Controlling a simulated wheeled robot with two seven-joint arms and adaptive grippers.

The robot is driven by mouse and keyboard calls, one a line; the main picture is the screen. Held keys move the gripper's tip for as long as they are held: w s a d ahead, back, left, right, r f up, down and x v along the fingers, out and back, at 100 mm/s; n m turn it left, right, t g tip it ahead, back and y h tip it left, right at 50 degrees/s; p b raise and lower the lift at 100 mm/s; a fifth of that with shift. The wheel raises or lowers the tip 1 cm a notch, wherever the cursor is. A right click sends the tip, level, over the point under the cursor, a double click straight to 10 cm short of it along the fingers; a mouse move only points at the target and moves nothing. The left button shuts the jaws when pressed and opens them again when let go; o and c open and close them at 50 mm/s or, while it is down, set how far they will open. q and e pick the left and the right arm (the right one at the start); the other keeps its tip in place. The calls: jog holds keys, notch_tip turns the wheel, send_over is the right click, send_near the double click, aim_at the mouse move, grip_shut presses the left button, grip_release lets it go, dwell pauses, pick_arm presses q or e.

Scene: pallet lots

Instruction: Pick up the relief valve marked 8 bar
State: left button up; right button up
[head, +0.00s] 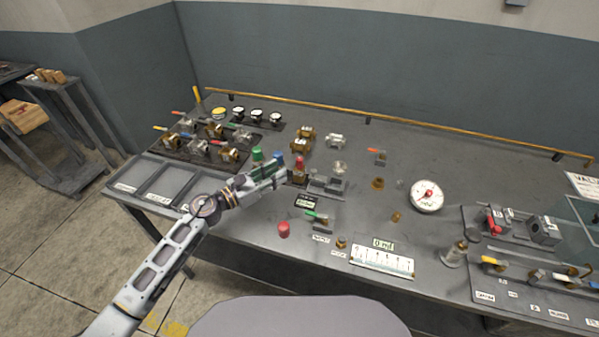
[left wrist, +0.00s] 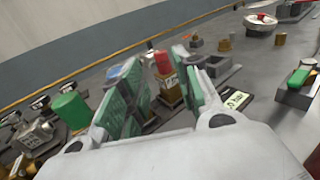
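Capped valves stand in a row on the grey bench. One has a red cap and brass body with a white label (head: 299,176); it also shows in the left wrist view (left wrist: 164,64). A blue-capped one (head: 279,158) and a green-capped one (head: 257,154) stand left of it. I cannot read an 8 bar mark on any of them. My left gripper (head: 285,174) is open beside the row. In the left wrist view its green-padded fingers (left wrist: 160,95) are apart, with the red-capped valve seen between and beyond them. The left finger partly hides what stands behind it. My right gripper is not in view.
A black tag with a green-white label (head: 306,201) and a grey block (head: 327,184) are close to the right. A red cap (head: 284,229) lies nearer the front edge. Valves with levers (head: 200,150) crowd the left.

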aim_at(300, 171)
pick_arm(q)
jog(key=x, duration=0.3)
jog(key=shift+w+d, duration=0.1)
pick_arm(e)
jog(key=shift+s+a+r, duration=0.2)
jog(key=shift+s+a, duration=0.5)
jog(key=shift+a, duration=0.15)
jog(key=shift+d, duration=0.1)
